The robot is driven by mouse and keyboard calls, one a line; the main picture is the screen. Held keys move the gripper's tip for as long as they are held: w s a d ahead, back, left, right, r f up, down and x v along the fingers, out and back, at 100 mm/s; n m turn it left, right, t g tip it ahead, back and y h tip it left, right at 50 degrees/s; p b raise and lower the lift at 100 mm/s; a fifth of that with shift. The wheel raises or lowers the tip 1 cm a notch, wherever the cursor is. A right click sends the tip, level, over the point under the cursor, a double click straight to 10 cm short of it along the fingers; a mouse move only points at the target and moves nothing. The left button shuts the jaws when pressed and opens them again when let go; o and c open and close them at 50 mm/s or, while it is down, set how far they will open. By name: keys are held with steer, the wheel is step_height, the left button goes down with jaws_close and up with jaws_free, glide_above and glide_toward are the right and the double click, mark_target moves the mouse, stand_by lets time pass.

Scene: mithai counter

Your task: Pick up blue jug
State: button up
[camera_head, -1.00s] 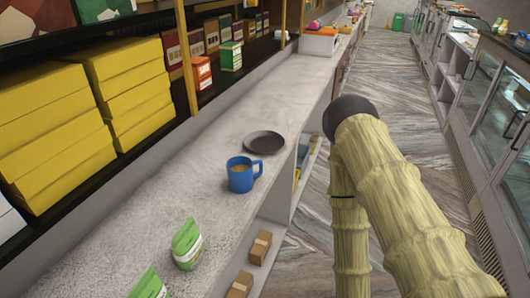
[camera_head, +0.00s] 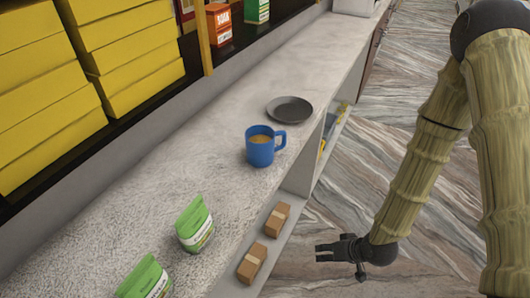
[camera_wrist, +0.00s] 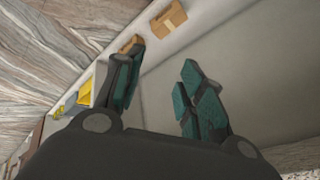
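The blue jug (camera_head: 260,147) looks like a mug with a handle on its right and brownish contents. It stands upright on the grey counter (camera_head: 225,120), near the counter's right edge. My gripper (camera_head: 322,252) is out over the floor to the right of the counter, lower right of the jug and clearly apart from it. In the wrist view my gripper (camera_wrist: 158,90) has its two teal-padded fingers spread with nothing between them. The jug is not in the wrist view.
A dark plate (camera_head: 290,109) lies just behind the jug. Two green-white packets (camera_head: 194,226) (camera_head: 146,281) stand nearer on the counter. Brown boxes (camera_head: 276,220) sit on a shelf below. Yellow boxes (camera_head: 45,90) are stacked at left.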

steer(key=w+a+r+n+t+y+b, duration=0.1)
steer(key=w+a+r+n+y+b, duration=0.1)
steer(key=w+r, duration=0.45)
steer(key=w+a+r+n+t+y+b, duration=0.1)
steer(key=w+a+r+n+y+b, duration=0.15)
steer(key=w+r, duration=0.45)
steer(key=w+a+r+n+y+b, duration=0.1)
steer(key=w+r+n+y+b, duration=0.4)
steer(key=r, duration=0.9)
steer(key=shift+w+a+f+n+h+p, duration=0.15)
steer(key=shift+w+a+f+h, duration=0.25)
steer(key=shift+w+a+f, duration=0.65)
steer(key=shift+w+a+f+h+p, duration=0.45)
steer(key=shift+w+a, duration=0.65)
steer(key=shift+a, duration=0.85)
steer(key=shift+w+a+f+n+h+p, duration=0.1)
steer(key=shift+w+a+f+h, duration=0.2)
steer(key=shift+w+a+f, duration=0.75)
steer(key=shift+a+r, duration=0.3)
steer(key=shift+a, duration=0.1)
jaws_close()
